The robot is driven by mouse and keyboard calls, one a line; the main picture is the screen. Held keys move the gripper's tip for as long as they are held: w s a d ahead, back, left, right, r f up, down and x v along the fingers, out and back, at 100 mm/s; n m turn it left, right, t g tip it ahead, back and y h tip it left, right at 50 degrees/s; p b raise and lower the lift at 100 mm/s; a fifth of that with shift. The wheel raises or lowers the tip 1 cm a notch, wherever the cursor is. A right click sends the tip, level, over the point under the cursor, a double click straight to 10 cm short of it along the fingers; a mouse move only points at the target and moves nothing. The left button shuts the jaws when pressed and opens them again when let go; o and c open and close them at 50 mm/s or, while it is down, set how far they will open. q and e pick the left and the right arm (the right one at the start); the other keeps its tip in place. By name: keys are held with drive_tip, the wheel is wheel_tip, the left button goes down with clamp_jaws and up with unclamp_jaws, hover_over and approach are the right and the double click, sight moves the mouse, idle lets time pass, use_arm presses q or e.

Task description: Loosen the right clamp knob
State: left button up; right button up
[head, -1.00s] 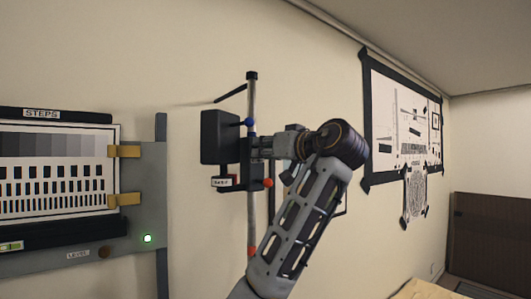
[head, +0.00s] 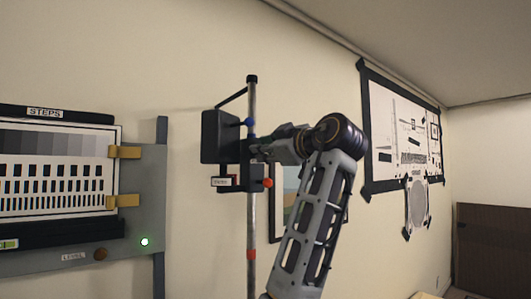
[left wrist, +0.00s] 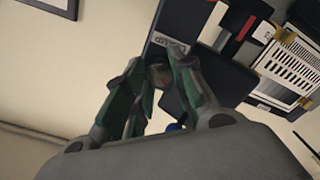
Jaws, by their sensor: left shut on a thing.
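A black box-shaped device (head: 219,136) is clamped to a grey vertical pole (head: 251,215) by the wall. A blue knob (head: 249,122) and a red knob (head: 267,183) show on the clamp. My left gripper (head: 257,144) reaches in from the right at the clamp's right side, between these knobs in height. In the left wrist view, its dark green fingers (left wrist: 160,88) are shut around a small round brownish knob (left wrist: 159,74), seemingly the right clamp knob. The fingers partly hide it. A white label plate (left wrist: 171,43) sits close beyond it. My right gripper is out of view.
A grey panel with a STEPS test chart (head: 57,182) and a green light (head: 145,241) stands at left. A framed picture (head: 288,200) hangs behind my arm. A taped chart (head: 403,120) hangs at right.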

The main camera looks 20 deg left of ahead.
use_arm(q)
drive_tip(key=n, duration=0.4)
drive_tip(key=shift+n, duration=1.5)
drive_tip(key=o, duration=1.1)
drive_tip(key=shift+c, duration=0.2)
drive_tip(key=shift+s+d, duration=0.1)
drive_tip(key=v, duration=1.1)
drive_tip(key=shift+s+d, duration=0.3)
